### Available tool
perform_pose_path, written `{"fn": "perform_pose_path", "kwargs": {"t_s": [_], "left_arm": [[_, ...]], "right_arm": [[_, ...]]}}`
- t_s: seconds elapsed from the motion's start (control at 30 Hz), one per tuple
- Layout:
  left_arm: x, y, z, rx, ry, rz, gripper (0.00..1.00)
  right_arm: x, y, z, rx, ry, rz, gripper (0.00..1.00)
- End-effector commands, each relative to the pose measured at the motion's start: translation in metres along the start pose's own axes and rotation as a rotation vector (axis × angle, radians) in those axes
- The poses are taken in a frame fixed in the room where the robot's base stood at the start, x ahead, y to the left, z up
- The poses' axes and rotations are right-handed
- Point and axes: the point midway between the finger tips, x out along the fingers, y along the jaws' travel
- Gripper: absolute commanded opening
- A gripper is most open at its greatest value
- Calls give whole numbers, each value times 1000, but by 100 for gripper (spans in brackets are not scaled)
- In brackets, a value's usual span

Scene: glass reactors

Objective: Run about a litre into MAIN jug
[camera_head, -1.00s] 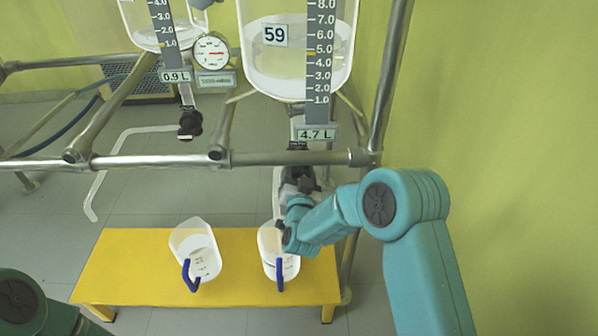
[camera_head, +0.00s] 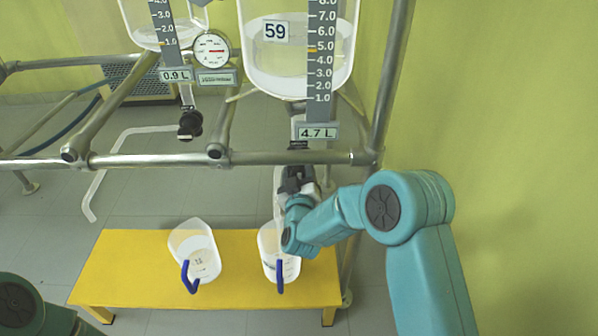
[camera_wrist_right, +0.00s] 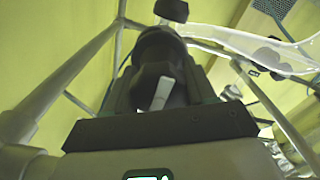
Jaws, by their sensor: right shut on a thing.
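The right glass vessel, numbered 59 (camera_head: 275,60), has a level scale and a readout (camera_head: 317,133) of 4.7 L. My right gripper (camera_head: 296,180) is below it at the outlet. In the right wrist view, this gripper is shut on a black valve knob (camera_wrist_right: 158,85) with a white mark. Two clear jugs with blue handles stand on the yellow bench. The right jug (camera_head: 288,268) is below my right gripper and partly hidden by my wrist. The left jug (camera_head: 196,256) stands apart from it. I cannot read which is MAIN. My left gripper is out of view.
A left vessel (camera_head: 150,35) reads 0.9 L and has its own black valve (camera_head: 190,124). A round gauge (camera_head: 211,48) hangs between the vessels. A steel rail (camera_head: 270,159) crosses in front. The yellow bench (camera_head: 130,265) is clear at its left.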

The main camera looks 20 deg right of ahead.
Motion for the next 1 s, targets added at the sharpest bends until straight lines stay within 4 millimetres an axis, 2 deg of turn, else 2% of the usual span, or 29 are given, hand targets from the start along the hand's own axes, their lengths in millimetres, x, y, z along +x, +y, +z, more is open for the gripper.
{"fn": "perform_pose_path", "kwargs": {"t_s": [0.2,0.5,1.0], "left_arm": [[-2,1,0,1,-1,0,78],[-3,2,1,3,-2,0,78],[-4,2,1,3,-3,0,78]], "right_arm": [[0,0,-1,-180,1,1,24],[0,-1,0,-355,1,1,24],[0,-1,0,-437,2,1,24]]}}
